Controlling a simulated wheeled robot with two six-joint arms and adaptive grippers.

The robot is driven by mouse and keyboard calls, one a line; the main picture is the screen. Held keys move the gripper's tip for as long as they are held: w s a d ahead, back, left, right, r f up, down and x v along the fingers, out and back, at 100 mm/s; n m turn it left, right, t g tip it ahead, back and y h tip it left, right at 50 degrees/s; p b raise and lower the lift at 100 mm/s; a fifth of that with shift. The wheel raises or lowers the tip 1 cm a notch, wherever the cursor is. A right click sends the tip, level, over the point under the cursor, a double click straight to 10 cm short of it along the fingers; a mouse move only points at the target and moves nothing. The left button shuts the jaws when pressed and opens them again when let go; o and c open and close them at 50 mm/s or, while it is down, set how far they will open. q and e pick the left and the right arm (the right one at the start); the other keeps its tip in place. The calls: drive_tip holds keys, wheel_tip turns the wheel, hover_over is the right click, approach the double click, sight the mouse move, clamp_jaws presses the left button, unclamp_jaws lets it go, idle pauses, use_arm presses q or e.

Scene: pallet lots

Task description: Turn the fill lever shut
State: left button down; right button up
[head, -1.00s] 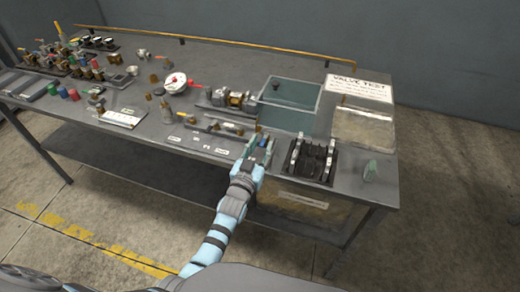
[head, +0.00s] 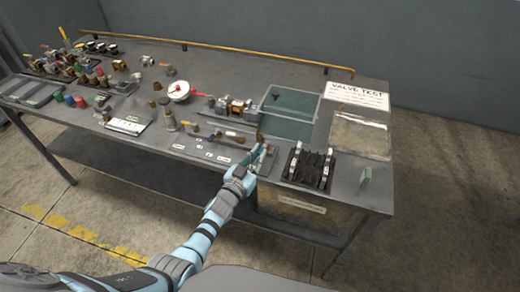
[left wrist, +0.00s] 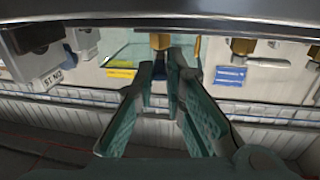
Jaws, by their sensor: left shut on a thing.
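My left gripper (head: 262,150) is at the front edge of the bench, just in front of the clear tank. In the left wrist view its two green fingers (left wrist: 161,78) reach forward and close around a small dark piece, which I take to be the fill lever (left wrist: 160,67). A brass fitting (left wrist: 160,42) sits right behind that piece. The fingers hide much of the lever, so its exact angle cannot be told. My right gripper is not in view.
The clear tank (head: 267,104) stands behind my gripper, with the VALVE TEST sign (head: 358,95) to its right. A black rack (head: 310,168) stands close to the right.

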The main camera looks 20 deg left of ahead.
sight(265, 144)
use_arm(q)
drive_tip(key=shift+w+a+r+m+h, duration=0.1)
drive_tip(key=shift+a+r+m+h, duration=0.1)
drive_tip(key=shift+a+m+h, duration=0.25)
drive_tip(key=shift+w+a+f+m+g+h, duration=0.15)
drive_tip(key=shift+m+g+h, duration=0.15)
drive_tip(key=shift+h, duration=0.35)
drive_tip(key=shift+a+f+m+g+h+b, duration=0.2)
drive_tip(key=shift+m+g+h+b, duration=0.15)
drive_tip(key=shift+h, duration=0.25)
drive_tip(key=h+b, duration=0.1)
drive_tip(key=m+g+b, duration=0.1)
drive_tip(key=m+h, duration=0.1)
drive_tip(key=shift+w+a+f+h+b, duration=0.1)
drive_tip(key=shift+w+a+h+b, duration=0.2)
drive_tip(key=shift+a+b, duration=0.1)
drive_tip(key=shift+w+a+r+m+g+h+b, duration=0.1)
drive_tip(key=shift+a+m+g+h+b, duration=0.05)
drive_tip(key=shift+m+g+h+b, duration=0.3)
drive_tip(key=shift+w+a+r+m+g+h+b, duration=0.1)
drive_tip(key=shift+m+g+h+b, duration=0.15)
drive_tip(key=shift+g+h+b, duration=0.3)
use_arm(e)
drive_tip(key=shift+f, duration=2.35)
use_arm(q)
drive_tip(key=c, duration=1.7)
unclamp_jaws()
drive_tip(key=shift+o, duration=0.2)
drive_tip(key=v, duration=1.2)
